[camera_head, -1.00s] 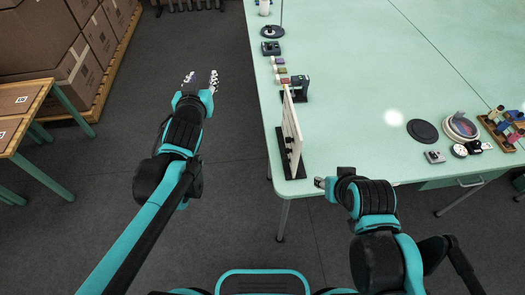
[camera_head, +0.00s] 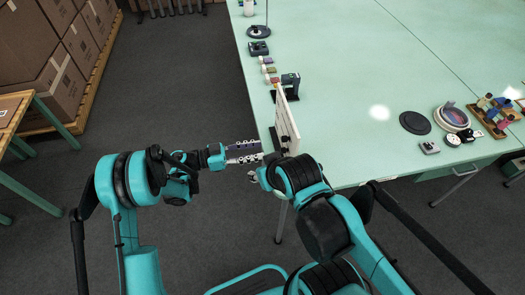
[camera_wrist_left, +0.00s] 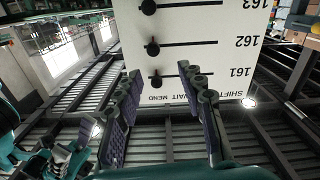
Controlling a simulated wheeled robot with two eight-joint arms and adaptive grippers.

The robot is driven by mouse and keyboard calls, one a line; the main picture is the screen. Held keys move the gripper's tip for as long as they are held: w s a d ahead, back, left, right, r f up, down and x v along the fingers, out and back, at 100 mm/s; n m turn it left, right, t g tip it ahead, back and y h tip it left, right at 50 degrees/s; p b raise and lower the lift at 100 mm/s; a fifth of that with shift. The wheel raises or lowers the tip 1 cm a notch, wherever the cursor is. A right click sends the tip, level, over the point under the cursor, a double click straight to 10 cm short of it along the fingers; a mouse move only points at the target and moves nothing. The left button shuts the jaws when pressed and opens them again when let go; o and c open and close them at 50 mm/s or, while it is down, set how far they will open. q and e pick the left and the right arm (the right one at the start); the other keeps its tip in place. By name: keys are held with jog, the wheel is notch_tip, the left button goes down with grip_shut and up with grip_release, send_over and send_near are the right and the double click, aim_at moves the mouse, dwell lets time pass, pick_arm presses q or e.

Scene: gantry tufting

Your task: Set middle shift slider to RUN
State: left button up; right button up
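The white slider board (camera_head: 286,118) stands upright near the table's left edge, seen almost edge-on in the head view. In the left wrist view the board (camera_wrist_left: 205,8) appears upside down, with rows 163, 162 and 161. Each visible row has a black knob at its slot's left end: upper (camera_wrist_left: 148,6), middle (camera_wrist_left: 151,47), lower (camera_wrist_left: 155,82). SHIFT, WAIT and MEND are readable; RUN is not visible. The lower knob is nearest MEND. My left gripper (camera_head: 258,152) is open before the board; its fingers (camera_wrist_left: 157,75) straddle the lower knob in view, contact unclear. My right gripper (camera_head: 255,179) is close by, its fingers partly hidden.
The green table (camera_head: 350,60) carries a black stand (camera_head: 291,82) behind the board and small items along its left edge. A black disc (camera_head: 415,123) and round dish (camera_head: 451,117) lie at right. Boxes (camera_head: 30,45) stand far left. My two forearms are close together.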

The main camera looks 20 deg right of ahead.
aim_at(284, 150)
pick_arm(q)
jog(key=s+f+b+x, duration=0.1)
jog(key=x, duration=0.6)
jog(key=shift+d+b, duration=0.25)
jog(key=shift+b, duration=0.05)
jog(key=shift+f, duration=0.1)
grip_shut()
